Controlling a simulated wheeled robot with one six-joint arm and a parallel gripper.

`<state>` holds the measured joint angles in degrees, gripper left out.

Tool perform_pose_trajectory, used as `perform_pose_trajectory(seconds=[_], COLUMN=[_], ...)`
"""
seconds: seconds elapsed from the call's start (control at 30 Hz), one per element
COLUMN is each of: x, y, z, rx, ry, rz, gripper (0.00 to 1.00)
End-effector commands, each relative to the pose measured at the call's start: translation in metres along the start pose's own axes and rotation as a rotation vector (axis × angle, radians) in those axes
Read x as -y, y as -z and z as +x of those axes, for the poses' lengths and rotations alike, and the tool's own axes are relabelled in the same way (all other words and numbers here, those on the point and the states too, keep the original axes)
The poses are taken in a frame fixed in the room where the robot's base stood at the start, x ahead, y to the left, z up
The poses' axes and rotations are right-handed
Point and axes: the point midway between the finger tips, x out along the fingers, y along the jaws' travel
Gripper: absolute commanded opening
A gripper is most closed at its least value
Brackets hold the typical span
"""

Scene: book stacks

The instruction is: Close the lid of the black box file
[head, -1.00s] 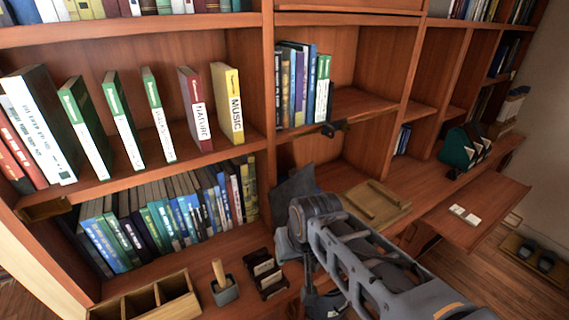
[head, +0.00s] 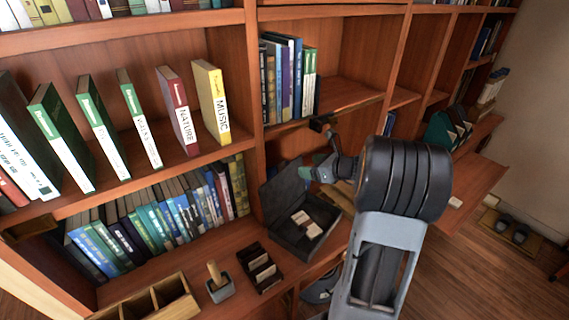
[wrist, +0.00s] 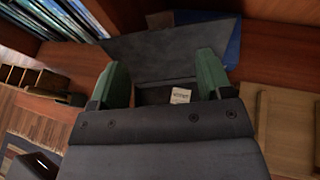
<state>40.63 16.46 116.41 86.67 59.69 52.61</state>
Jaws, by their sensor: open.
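The black box file (head: 290,245) sits on the desk ledge below the shelves, with pale cards inside. Its lid (head: 282,188) stands raised at the back, leaning toward the shelf. My gripper (head: 318,172) is in front of and above the box, near the right side of the raised lid. In the wrist view my gripper (wrist: 163,82) is open, its two green fingers apart with nothing between them. The lid (wrist: 175,50) stands beyond the fingers, and a card in the box shows between them. I cannot tell whether a finger touches the lid.
A dark card holder (head: 259,268), a stamp in a grey block (head: 219,285) and a wooden compartment tray (head: 150,300) stand left of the box. A wooden board (wrist: 285,130) lies to its right. A shelf edge (head: 345,108) overhangs above.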

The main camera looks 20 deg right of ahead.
Motion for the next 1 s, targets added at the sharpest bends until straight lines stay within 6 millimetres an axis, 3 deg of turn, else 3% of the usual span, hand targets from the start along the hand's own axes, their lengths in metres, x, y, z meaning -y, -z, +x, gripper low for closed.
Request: perform_pose_trajectory(seconds=[0.3, 0.5, 0.7, 1.0], x=[-0.002, -0.002, -0.002, -0.001], y=[-0.001, -0.001, 0.000, 0.000], z=[0.063, 0.093, 0.111, 0.117], rx=[-0.004, -0.004, -0.003, -0.002], ry=[-0.006, -0.004, -0.003, -0.001], rz=[-0.003, -0.006, -0.005, -0.006], gripper=[0.72, 0.72, 0.72, 0.72])
